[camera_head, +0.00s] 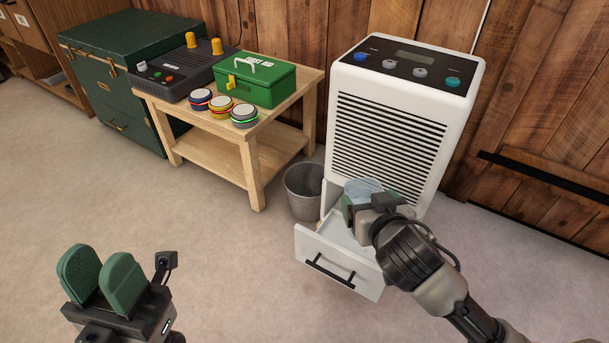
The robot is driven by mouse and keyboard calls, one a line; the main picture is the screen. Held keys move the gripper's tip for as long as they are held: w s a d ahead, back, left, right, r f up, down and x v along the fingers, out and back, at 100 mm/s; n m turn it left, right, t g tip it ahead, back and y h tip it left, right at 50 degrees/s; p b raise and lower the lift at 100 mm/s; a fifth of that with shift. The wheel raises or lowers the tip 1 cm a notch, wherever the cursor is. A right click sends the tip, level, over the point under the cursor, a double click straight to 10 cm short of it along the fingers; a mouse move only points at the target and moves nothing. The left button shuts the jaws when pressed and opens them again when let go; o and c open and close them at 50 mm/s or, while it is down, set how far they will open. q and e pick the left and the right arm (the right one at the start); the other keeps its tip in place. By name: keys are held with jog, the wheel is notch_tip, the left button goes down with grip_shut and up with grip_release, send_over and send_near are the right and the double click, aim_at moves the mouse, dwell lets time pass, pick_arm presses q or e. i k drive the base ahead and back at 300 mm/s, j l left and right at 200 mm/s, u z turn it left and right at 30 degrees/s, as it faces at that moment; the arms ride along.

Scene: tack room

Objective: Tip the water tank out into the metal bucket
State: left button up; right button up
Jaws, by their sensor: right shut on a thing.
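A white dehumidifier (387,130) stands against the wooden wall with its bottom drawer (330,262) pulled out. My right gripper (358,200) is over the open drawer, shut on a pale blue, see-through piece (366,187) that looks like the water tank. The gripper and arm hide most of it, so its tilt and water level cannot be told. The grey metal bucket (303,195) stands on the floor just left of the drawer, partly behind it. My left gripper (101,272) is open and empty at the lower left, well away from both.
A wooden table (255,143) left of the bucket holds a green first aid box (255,84), a dark control box (192,70) and several round coloured buttons (221,106). A green trunk (122,75) stands behind it. The floor in front is clear.

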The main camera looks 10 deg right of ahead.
aim_at(303, 180)
jog(key=i+j+z, duration=0.2)
jog(key=j, duration=0.25)
jog(key=i+j+z, duration=0.2)
jog(key=j, duration=0.25)
jog(key=j+z, duration=0.2)
jog(key=j, duration=0.3)
jog(key=i+j+z, duration=0.2)
jog(key=j, duration=0.25)
jog(key=i+j+z, duration=0.2)
jog(key=j, duration=0.25)
jog(key=j+z, duration=0.25)
jog(key=j, duration=0.2)
jog(key=i+j+z, duration=0.1)
jog(key=i+j, duration=0.15)
jog(key=i+j+z, duration=0.1)
jog(key=j, duration=0.35)
jog(key=i+j+z, duration=0.1)
jog(key=i+j, duration=0.45)
jog(key=j, duration=0.1)
